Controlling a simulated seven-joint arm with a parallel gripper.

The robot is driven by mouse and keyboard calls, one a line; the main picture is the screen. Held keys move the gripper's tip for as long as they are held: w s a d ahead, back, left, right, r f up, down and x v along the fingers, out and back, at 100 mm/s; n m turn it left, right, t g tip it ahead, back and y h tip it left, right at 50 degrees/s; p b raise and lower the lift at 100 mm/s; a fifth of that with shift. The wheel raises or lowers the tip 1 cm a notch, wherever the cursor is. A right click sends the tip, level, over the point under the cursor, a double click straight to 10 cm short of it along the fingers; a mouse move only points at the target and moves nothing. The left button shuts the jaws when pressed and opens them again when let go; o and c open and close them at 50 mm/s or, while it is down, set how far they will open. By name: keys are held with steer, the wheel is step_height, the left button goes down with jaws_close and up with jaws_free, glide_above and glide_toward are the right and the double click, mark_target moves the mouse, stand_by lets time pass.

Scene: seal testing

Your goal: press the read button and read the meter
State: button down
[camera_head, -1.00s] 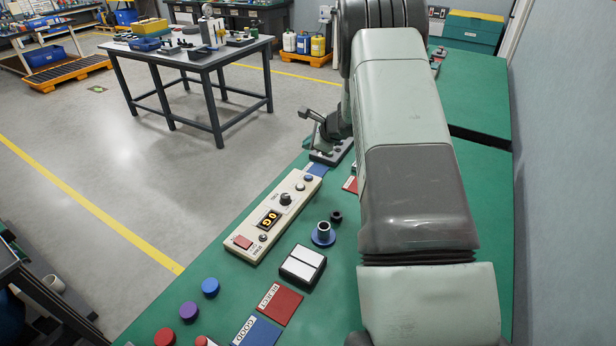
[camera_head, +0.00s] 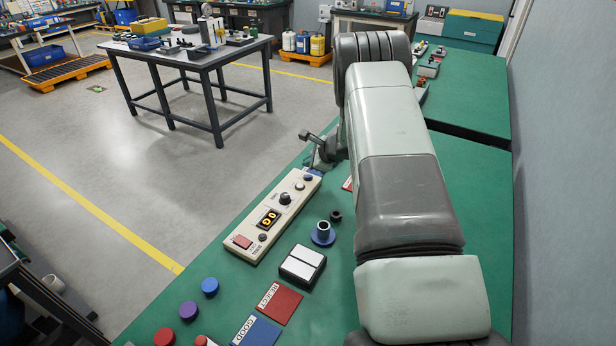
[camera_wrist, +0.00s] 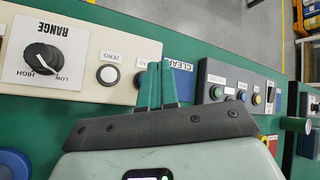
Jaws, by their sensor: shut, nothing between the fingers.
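The cream meter panel (camera_head: 250,235) lies on the green bench, left of my arm. Its lit display (camera_head: 268,219) shows orange characters that are too small to read surely. The range knob (camera_head: 285,198) and the white zero button (camera_head: 300,186) follow toward its far end, with a blue button (camera_head: 308,177) last. In the wrist view my gripper (camera_wrist: 159,68) is shut and empty, its green fingers together over the panel's far end, beside the zero button (camera_wrist: 109,74). The fingers cover most of a label ending in "AD" and the button there. Contact cannot be told.
A grey box with several coloured buttons (camera_wrist: 240,83) stands past the fingers, beside a blue "CLEAR" card (camera_wrist: 181,75). Nearer on the bench are a blue flanged part (camera_head: 322,235), a white-topped block (camera_head: 303,266), red and blue cards and coloured caps.

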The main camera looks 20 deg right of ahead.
mark_target(310, 178)
steer(key=shift+f, duration=1.15)
steer(key=shift+f, duration=0.1)
stand_by(1.2)
steer(key=shift+f, duration=0.3)
steer(key=shift+f, duration=0.35)
stand_by(0.7)
steer(key=shift+r, duration=0.75)
steer(key=shift+r, duration=2.55)
